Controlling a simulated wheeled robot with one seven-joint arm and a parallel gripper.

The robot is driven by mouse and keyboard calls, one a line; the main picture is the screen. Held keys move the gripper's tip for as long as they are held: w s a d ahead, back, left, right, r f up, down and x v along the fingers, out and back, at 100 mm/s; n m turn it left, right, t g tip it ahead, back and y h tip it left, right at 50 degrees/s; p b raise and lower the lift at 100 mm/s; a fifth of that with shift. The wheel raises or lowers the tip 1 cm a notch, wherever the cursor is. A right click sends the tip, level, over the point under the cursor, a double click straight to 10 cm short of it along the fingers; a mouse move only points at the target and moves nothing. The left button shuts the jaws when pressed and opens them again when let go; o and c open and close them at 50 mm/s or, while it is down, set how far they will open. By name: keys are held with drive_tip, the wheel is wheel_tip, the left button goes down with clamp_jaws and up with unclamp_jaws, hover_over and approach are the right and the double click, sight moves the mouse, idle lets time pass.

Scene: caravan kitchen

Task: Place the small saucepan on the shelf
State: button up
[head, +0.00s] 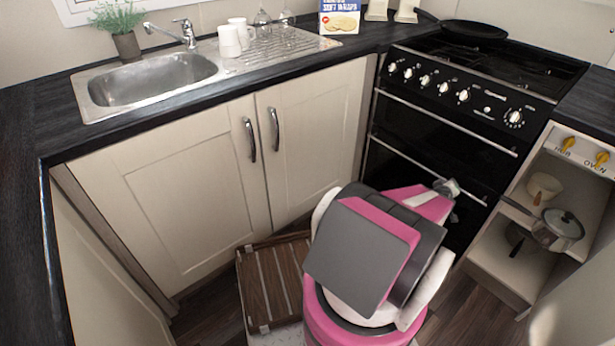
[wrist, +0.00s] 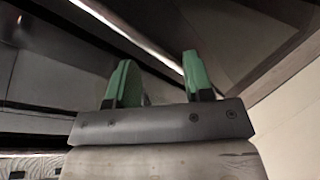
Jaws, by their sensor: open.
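A steel saucepan (head: 556,230) with a glass lid and black knob is at the open shelf unit (head: 490,275) on the right in the head view. Its dark handle points left, out over the front. I cannot tell whether it rests fully on the middle shelf. A cream pan or bowl (head: 543,187) sits behind it in the upper compartment. My gripper (wrist: 157,78) shows in the wrist view with two green fingers apart and nothing between them. In the head view my arm largely hides it, in front of the oven.
The black oven (head: 440,135) stands behind my arm, with long metal handles across its doors. A frying pan (head: 474,29) is on the hob. A slatted brown step (head: 270,285) lies on the floor left of me. The sink (head: 150,80) is at the back left.

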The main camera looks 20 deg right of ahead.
drive_tip(key=w+a+g+y, duration=0.1)
drive_tip(key=w+a+y, duration=0.3)
drive_tip(key=w+a, duration=0.65)
drive_tip(key=w+a+g+y, duration=0.1)
drive_tip(key=w+a+y, duration=0.2)
drive_tip(key=w+a, duration=0.75)
drive_tip(key=s+a+r+g+y, duration=0.1)
drive_tip(key=a+r+g+y, duration=0.1)
drive_tip(key=a, duration=1.5)
drive_tip(key=s+a+r+g+y, duration=0.2)
drive_tip(key=a+r+g, duration=0.1)
drive_tip(key=a, duration=1.4)
drive_tip(key=shift+a+g+y, duration=0.2)
drive_tip(key=shift+g+y, duration=0.1)
drive_tip(key=shift+g, duration=0.2)
drive_tip(key=shift+s+a+r, duration=0.1)
drive_tip(key=shift+a, duration=0.25)
clamp_jaws()
